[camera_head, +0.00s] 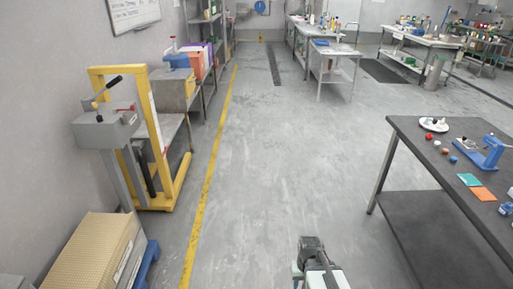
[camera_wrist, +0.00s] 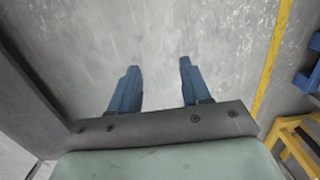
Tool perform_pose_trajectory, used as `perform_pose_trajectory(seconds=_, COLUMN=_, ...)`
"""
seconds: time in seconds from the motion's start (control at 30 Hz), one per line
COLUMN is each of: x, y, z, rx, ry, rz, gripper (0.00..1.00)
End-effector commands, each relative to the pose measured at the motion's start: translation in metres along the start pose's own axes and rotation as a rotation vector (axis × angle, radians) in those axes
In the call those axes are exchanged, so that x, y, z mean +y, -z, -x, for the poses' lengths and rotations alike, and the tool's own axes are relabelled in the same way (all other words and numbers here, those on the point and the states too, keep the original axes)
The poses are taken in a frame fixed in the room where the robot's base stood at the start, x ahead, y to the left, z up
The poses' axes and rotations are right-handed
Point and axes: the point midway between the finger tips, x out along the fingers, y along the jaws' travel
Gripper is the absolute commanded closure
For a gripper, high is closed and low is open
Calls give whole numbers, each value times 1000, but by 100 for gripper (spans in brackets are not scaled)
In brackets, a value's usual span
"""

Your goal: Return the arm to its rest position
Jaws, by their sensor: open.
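My gripper shows in the wrist view (camera_wrist: 158,80) with its two blue fingers spread apart. Nothing is between them, and bare grey floor lies beyond. In the head view, part of my arm shows at the bottom centre, but the fingers cannot be made out there. The arm is over open floor, to the left of the dark table (camera_head: 403,128) and clear of it.
The table holds a white plate (camera_head: 434,125), a blue device (camera_head: 490,152), an orange card (camera_head: 482,194) and several small items. A yellow frame (camera_head: 157,140) and a cardboard box (camera_head: 95,252) stand at left. The middle floor is clear.

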Motion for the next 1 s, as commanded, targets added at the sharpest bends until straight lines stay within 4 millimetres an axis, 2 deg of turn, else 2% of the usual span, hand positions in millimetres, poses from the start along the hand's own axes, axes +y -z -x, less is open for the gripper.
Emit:
perform_pose_trajectory(seconds=0.27, x=1, y=-53, z=-57, rx=-125, ry=0, rz=-1, gripper=53)
perform_pose_trajectory(seconds=0.6, x=1, y=-135, z=-124, rx=-297, ry=0, rz=-2, gripper=53)
perform_pose_trajectory(seconds=0.8, x=1, y=-187, z=-155, rx=-397, ry=0, rz=-3, gripper=53)
perform_pose_trajectory(seconds=1.0, x=1, y=-230, z=-176, rx=-475, ry=0, rz=-3, gripper=53)
